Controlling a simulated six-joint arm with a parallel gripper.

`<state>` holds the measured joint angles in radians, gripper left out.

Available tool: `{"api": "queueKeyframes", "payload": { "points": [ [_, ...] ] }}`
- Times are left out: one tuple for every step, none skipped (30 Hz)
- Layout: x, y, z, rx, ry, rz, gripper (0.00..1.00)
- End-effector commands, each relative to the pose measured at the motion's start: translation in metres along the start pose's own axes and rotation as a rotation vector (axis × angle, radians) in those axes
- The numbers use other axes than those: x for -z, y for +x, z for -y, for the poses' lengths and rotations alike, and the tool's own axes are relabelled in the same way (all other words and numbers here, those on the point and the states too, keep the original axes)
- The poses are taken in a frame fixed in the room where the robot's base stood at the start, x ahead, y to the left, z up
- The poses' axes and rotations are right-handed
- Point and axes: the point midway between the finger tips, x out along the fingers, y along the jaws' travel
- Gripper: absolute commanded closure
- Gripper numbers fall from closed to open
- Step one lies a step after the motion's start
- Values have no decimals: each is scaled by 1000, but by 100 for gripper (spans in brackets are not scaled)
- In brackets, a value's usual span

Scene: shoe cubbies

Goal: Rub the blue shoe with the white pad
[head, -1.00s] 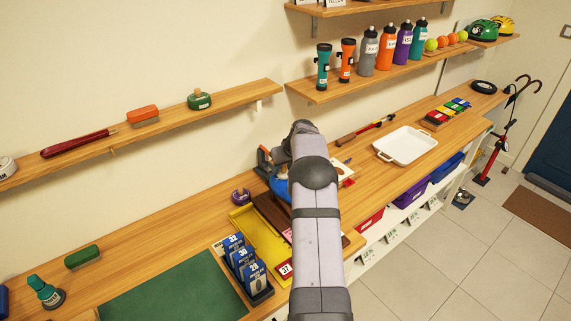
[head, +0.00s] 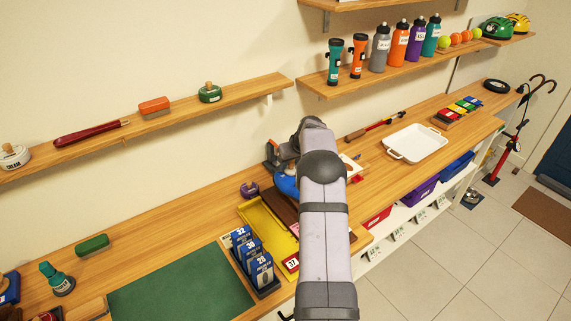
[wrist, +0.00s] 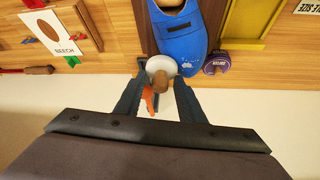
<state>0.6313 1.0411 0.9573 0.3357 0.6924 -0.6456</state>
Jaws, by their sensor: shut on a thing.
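The white pad (wrist: 171,66) has a round wooden knob (wrist: 160,79). My gripper (wrist: 160,84) is shut on it, with one finger on either side, in the wrist view. The blue shoe (wrist: 182,40) lies just beyond the pad on a dark brown board. The pad overlaps the shoe's toe end in the picture; I cannot tell whether they touch. In the head view the blue shoe (head: 286,185) shows only in part beside my arm, which hides the pad and the fingertips.
A purple tin (head: 250,190) and a yellow tray (head: 262,230) stand close to the shoe. A card marked BEECH (wrist: 60,32) lies across the shoe from the tin. A rack of blue size cards (head: 250,262) stands nearer. A white tray (head: 416,143) sits farther along the bench.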

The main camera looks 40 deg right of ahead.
Motion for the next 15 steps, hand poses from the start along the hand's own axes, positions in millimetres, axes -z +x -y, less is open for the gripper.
{"api": "queueKeyframes", "payload": {
  "points": [
    [0,1,-6,0,2,2,82],
    [-1,3,-8,0,2,3,82],
    [0,4,-12,0,1,1,82],
    [0,5,-14,-1,1,1,82],
    [0,4,-16,0,0,1,82],
    [2,2,-14,0,-1,1,82],
    [7,-6,-14,-2,-2,-4,82],
    [12,-14,-14,-2,-2,-5,82],
    [16,-22,-14,-2,-2,-5,82],
    [19,-27,-14,-2,-2,-4,82],
    [22,-33,-14,-2,-2,-3,82],
    [21,-33,-14,-1,-1,0,82],
    [23,-36,-14,-1,-1,0,82],
    [24,-38,-14,-1,-1,0,82],
    [26,-41,-14,-1,-1,-1,82]
  ]
}}
